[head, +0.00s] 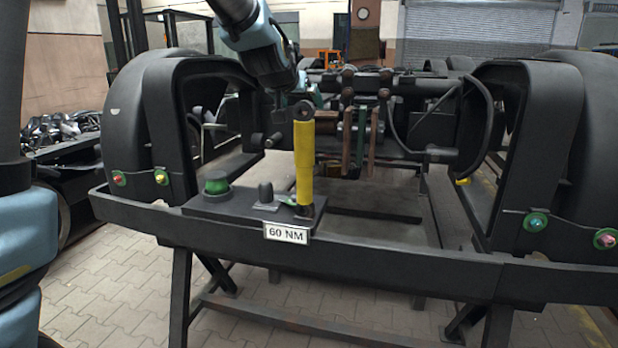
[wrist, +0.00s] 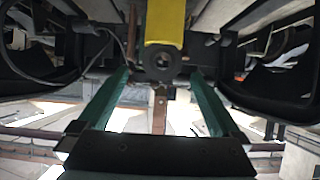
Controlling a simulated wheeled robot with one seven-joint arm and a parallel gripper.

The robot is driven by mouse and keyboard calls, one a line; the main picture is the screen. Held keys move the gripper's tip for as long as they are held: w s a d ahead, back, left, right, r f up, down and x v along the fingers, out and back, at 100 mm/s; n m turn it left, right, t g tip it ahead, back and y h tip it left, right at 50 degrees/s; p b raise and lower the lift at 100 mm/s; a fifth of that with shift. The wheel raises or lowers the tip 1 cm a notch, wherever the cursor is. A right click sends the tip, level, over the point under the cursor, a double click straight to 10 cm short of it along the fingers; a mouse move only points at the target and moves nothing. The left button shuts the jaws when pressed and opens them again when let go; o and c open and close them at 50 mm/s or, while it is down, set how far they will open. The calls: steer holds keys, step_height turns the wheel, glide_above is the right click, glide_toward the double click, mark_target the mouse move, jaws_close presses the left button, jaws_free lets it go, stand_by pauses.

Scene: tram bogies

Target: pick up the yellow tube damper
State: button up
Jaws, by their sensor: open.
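The yellow tube damper (head: 305,165) stands upright on a dark plate (head: 225,208) on the front beam. It has a dark eye at its top end and a dark foot at its lower end. In the wrist view its yellow body (wrist: 165,22) comes down from the top edge, with the round eye below it. My gripper (wrist: 160,74) is open, and its two green fingers lie apart to either side of the eye. I see no finger touching it. In the head view my gripper is by the damper's top, partly hidden.
A "60 NM" label (head: 286,234) is on the beam (head: 400,255). Dark curved guards flank both sides. Brown and green hanging bars (head: 360,140) are behind, to the right.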

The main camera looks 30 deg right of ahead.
steer(key=shift+x, duration=1.25)
steer(key=p+x, duration=0.1)
steer(key=x, duration=0.1)
steer(key=p+x, duration=0.1)
steer(key=shift+w+d+r, duration=0.1)
steer(key=shift+w+d, duration=0.15)
steer(key=shift+w, duration=0.2)
steer(key=shift+w+d+f+p, duration=0.35)
steer(key=shift+w+d+f, duration=0.05)
steer(key=shift+c, duration=0.2)
jaws_close()
steer(key=shift+r, duration=0.25)
